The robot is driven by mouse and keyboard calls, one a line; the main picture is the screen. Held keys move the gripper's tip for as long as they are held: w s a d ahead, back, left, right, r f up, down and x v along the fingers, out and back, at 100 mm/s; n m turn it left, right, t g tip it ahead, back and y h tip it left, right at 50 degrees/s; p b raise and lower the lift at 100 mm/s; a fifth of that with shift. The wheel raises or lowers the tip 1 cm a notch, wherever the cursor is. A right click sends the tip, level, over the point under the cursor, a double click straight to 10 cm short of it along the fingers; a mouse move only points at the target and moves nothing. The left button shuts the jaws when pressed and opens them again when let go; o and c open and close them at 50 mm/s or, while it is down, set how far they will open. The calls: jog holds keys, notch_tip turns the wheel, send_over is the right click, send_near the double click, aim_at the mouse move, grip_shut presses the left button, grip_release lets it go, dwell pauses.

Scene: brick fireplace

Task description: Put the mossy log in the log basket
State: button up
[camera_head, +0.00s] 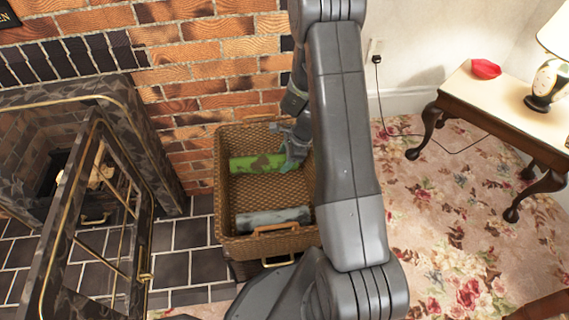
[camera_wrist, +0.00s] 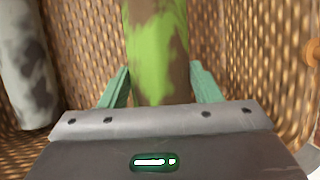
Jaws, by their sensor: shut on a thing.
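The mossy log (camera_head: 254,163) is bright green with brown patches and lies within the walls of the wicker log basket (camera_head: 264,247), toward its back. My gripper (camera_head: 290,160) reaches down into the basket and is shut on the log's right end. In the wrist view the log (camera_wrist: 158,50) runs up between the two green fingers of my gripper (camera_wrist: 160,88), with the basket's woven wall (camera_wrist: 82,50) around it. I cannot tell whether the log touches the basket's bottom.
A grey log (camera_head: 270,218) lies in the front of the basket and shows at the left in the wrist view (camera_wrist: 25,70). The open fireplace door (camera_head: 108,215) stands left of the basket. The brick wall (camera_head: 205,70) is behind. A side table (camera_head: 510,105) stands at right.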

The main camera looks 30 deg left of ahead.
jog(key=shift+f, duration=0.75)
jog(key=shift+f, duration=0.1)
jog(key=shift+f+b, duration=0.5)
jog(key=o, duration=1.4)
jog(key=shift+r+p, duration=0.4)
jog(key=shift+r, duration=0.1)
jog(key=p+v, duration=0.4)
jog(key=v, duration=0.8)
jog(key=shift+r, duration=0.1)
